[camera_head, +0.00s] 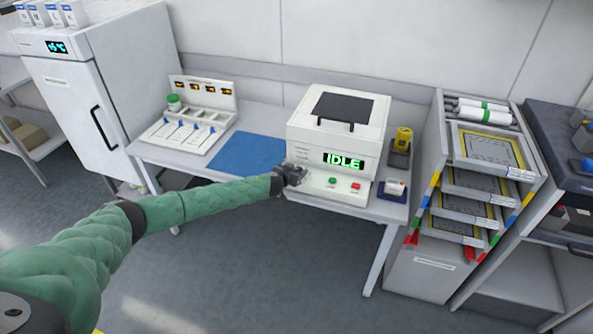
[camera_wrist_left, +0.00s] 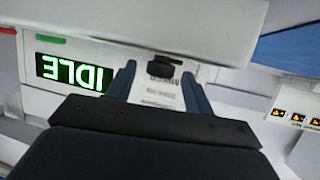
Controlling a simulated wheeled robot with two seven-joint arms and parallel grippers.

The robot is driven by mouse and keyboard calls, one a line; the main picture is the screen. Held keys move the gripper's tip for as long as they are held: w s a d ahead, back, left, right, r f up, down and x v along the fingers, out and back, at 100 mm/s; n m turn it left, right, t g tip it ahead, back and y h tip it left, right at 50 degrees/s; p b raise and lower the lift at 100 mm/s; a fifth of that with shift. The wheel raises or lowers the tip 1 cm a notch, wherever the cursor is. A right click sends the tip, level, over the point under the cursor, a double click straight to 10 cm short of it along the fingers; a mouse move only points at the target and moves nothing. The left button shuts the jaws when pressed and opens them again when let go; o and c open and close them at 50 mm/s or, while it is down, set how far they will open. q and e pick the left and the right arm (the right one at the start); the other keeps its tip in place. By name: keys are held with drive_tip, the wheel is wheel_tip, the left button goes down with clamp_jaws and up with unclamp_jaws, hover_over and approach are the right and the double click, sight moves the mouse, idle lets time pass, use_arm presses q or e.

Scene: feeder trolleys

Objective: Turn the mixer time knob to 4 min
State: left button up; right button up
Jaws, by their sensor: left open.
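The mixer (camera_head: 305,130) is a white box with a dark lid panel and a green display (camera_head: 344,160) that reads IDLE. In the left wrist view the display (camera_wrist_left: 73,76) appears upside down. The black time knob (camera_wrist_left: 175,69) shows there on the mixer's front, beside small printed labels too small to read. My left gripper (camera_head: 295,174) is at the lower left of the mixer's front and hides the knob in the head view. In the wrist view the open left gripper (camera_wrist_left: 160,72) has its fingertips either side of the knob; I cannot tell if they touch it.
A green button (camera_head: 332,181) and a red button (camera_head: 355,186) sit right of my gripper on the mixer's base. A blue mat (camera_head: 247,153) lies left of it.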

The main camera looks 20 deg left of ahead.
use_arm(q)
drive_tip(key=c, duration=1)
drive_tip(key=shift+o, duration=0.2)
